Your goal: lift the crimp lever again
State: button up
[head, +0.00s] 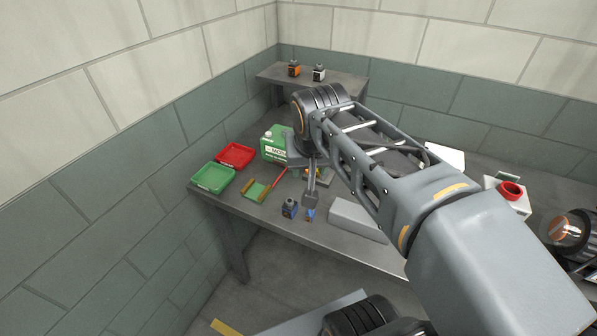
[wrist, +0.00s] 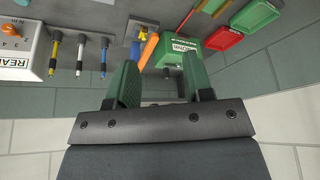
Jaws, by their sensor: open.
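My gripper (wrist: 160,66) shows in the wrist view as two green fingers held well apart, with nothing between them. An orange bar (wrist: 151,50), which looks like the crimp lever, lies just beyond the fingertips and leans beside a small blue part (wrist: 136,49). A yellow fitting (wrist: 149,26) sits near its upper end. The bar appears apart from both fingers, though depth is hard to judge. In the head view, my arm covers most of this spot and the fingers cannot be made out.
A green box (head: 273,146) stands close by; it also shows in the wrist view (wrist: 183,52). A red rod (head: 278,179), red tray (head: 235,155) and green tray (head: 214,178) lie left. Blue parts (head: 290,208) and a grey block (head: 356,219) are near the bench front.

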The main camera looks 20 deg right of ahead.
jog(key=w+d+f+m+g+h+b, duration=0.1)
jog(key=w+d+m+b, duration=0.15)
jog(key=w+b, duration=0.3)
jog(key=w+d+f+m+h+b, duration=0.1)
jog(key=w+m+b, duration=0.3)
jog(key=w, duration=0.2)
jog(key=x, duration=0.4)
jog(key=b+x, duration=0.1)
jog(key=x, duration=0.4)
jog(key=d+b+x, duration=0.1)
jog(key=x, duration=0.4)
jog(key=shift+w+r, duration=0.2)
jog(key=shift+c, duration=0.2)
grip_shut()
